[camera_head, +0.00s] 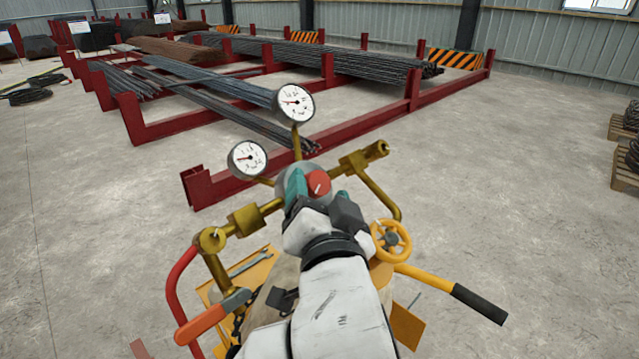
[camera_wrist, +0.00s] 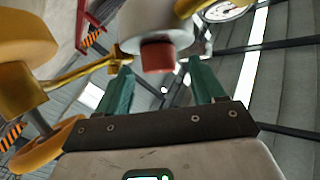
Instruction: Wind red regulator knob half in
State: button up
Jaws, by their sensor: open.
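The red regulator knob (camera_head: 318,182) sits on the front of the round grey regulator body (camera_head: 290,172), between brass fittings. It carries a pale line mark on its face. In the wrist view the red knob (camera_wrist: 158,56) shows ahead of my gripper, between and just beyond the two teal fingers. My gripper (camera_head: 312,186) is at the regulator in the head view, with its fingers near the knob. In the wrist view my gripper (camera_wrist: 168,82) is open with a wide gap and nothing between the fingertips. I cannot tell if a finger touches the regulator.
Two white dial gauges (camera_head: 295,102) stand above the regulator. A yellow handwheel (camera_head: 391,240) is on the right. An orange-handled lever (camera_head: 214,317) and red hose (camera_head: 177,285) are on the left. A yellow bar with black grip (camera_head: 478,303) juts right. Red racks (camera_head: 370,122) with rebar stand behind.

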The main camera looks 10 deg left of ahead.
jog(key=shift+w+a, duration=0.1)
jog(key=shift+w, duration=0.4)
jog(key=c, duration=1.1)
